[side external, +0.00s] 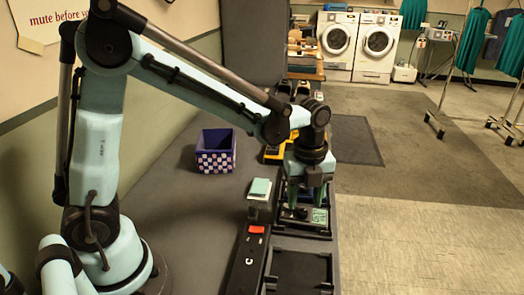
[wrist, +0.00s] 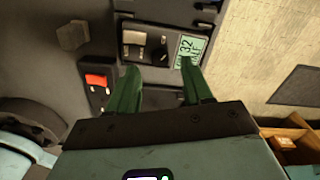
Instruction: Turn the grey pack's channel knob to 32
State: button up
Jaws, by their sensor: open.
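My gripper (side external: 306,204) points down over a dark tray in the side external view, its two green fingers apart. In the wrist view my gripper (wrist: 159,66) is open and empty. The card also shows in the side external view (side external: 320,216).
A red switch (side external: 256,229) sits on a black strip left of the tray. An empty black tray (side external: 300,271) lies in front. A purple checkered basket (side external: 216,160) stands behind left, with bare bench around it.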

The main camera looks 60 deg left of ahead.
aim_at(303, 211)
notch_tip(303, 211, up, 9)
dwell(0.4)
jog(key=shift+r, duration=0.15)
